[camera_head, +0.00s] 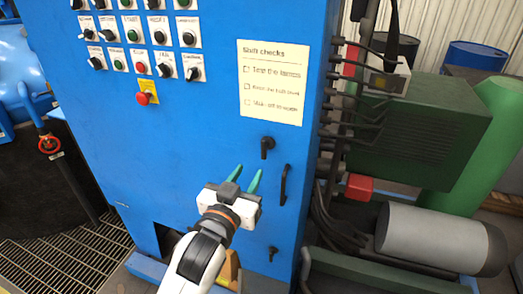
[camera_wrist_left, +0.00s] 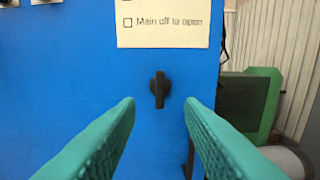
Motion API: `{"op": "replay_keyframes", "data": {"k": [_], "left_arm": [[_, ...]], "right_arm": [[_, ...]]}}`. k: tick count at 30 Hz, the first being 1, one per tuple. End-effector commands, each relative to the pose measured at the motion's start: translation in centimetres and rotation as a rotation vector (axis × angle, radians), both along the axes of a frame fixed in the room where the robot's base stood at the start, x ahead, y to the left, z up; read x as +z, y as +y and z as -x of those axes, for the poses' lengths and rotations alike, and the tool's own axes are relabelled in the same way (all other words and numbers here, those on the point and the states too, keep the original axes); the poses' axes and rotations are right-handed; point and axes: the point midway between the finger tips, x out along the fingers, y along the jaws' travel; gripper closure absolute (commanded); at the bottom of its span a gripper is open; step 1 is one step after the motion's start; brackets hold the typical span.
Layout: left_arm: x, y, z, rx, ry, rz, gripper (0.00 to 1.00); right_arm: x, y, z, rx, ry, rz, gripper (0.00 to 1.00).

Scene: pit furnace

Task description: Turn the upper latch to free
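The upper latch (camera_head: 267,147) is a small black turn handle on the blue cabinet door, below the white check sheet. In the left wrist view the upper latch (camera_wrist_left: 160,89) has its grip pointing straight down. My left gripper (camera_head: 246,177) is open, with its teal fingers pointing at the door, below and left of the latch in the head view. In the left wrist view the latch shows between and beyond the spread fingertips of the gripper (camera_wrist_left: 160,102), apart from both. A lower latch (camera_head: 272,254) sits near the door's bottom. My right gripper is not in view.
The blue cabinet (camera_head: 190,125) carries a black door handle (camera_head: 284,185) just right of my gripper. A red button (camera_head: 142,98) and several switches are at upper left. Cables, a green box (camera_head: 420,125) and a grey cylinder (camera_head: 430,238) stand right of the cabinet.

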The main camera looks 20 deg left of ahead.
Motion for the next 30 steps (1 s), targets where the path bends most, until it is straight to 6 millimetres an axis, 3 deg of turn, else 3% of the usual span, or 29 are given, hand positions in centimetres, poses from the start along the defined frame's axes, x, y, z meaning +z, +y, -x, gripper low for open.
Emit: {"op": "replay_keyframes", "data": {"k": [6, 13, 18, 26, 30], "left_arm": [[0.3, -0.1, -4.7, 0.000, 0.000, -0.002, 0.65], [0.1, -0.3, -8.3, 0.000, 0.001, -0.002, 0.65], [0.0, -0.3, -9.5, -0.001, 0.001, -0.001, 0.65], [0.0, -0.3, -9.6, -0.001, 0.000, 0.000, 0.65], [0.0, -0.3, -9.6, -0.001, 0.001, 0.000, 0.83]], "right_arm": [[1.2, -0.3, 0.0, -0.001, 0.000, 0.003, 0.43], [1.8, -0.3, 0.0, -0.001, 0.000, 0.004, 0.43], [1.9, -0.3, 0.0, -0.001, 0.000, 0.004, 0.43], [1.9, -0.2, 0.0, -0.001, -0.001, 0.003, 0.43], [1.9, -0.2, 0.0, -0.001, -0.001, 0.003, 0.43]]}}
